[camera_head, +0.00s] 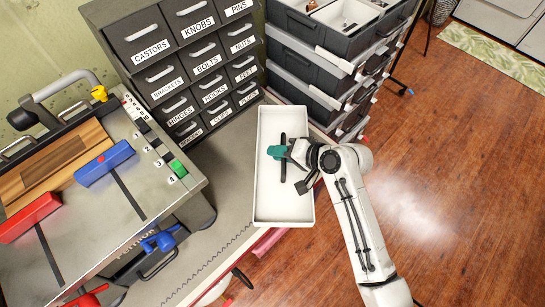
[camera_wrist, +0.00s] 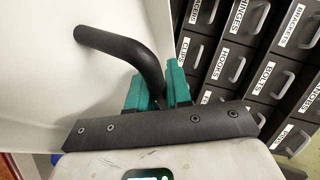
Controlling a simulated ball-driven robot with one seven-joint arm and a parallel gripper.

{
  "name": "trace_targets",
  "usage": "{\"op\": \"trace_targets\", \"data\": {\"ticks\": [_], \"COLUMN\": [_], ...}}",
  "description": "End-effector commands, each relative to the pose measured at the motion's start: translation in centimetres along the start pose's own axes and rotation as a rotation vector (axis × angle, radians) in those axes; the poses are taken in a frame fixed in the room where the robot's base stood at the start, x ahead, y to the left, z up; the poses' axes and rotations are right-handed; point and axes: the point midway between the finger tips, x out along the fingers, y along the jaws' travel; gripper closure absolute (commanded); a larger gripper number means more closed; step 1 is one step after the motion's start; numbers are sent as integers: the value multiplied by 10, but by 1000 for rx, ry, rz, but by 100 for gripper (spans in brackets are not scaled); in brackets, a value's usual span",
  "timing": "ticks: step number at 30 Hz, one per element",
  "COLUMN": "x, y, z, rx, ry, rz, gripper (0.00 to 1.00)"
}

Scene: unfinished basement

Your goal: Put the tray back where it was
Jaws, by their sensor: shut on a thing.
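The white rectangular tray (camera_head: 285,205) is right of centre in the head view, long side running up and down the picture. Its inside looks empty apart from a black bar handle (camera_head: 283,138). My gripper (camera_head: 278,152), with teal fingers, is shut on this handle. In the wrist view the teal fingers (camera_wrist: 157,90) close around one end of the curved black handle (camera_wrist: 122,45), with the tray's white surface (camera_wrist: 50,80) behind. The tray overlaps the bench's right edge in the picture; I cannot tell whether it rests there or hangs above.
A grey cabinet of labelled small drawers (camera_head: 190,60) stands on the workbench (camera_head: 225,195). A dark stack of bins (camera_head: 310,65) is behind the tray. A metal-topped machine with coloured blocks (camera_head: 100,180) stands at left. The wooden floor (camera_head: 450,190) at right is clear.

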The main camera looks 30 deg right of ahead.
Motion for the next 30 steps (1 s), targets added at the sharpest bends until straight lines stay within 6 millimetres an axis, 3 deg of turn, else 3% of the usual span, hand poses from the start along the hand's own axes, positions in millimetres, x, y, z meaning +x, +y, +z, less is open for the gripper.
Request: {"op": "trace_targets", "data": {"ticks": [3, 11, 15, 30], "x": [18, 38, 47, 54], "y": [6, 14, 30, 42], "z": [-2, -3, 2, 5], "rx": [-1, 0, 1, -1], "ry": [0, 0, 1, 2], "rz": [-2, -1, 0, -2], "gripper": [100, 100, 100, 100]}}
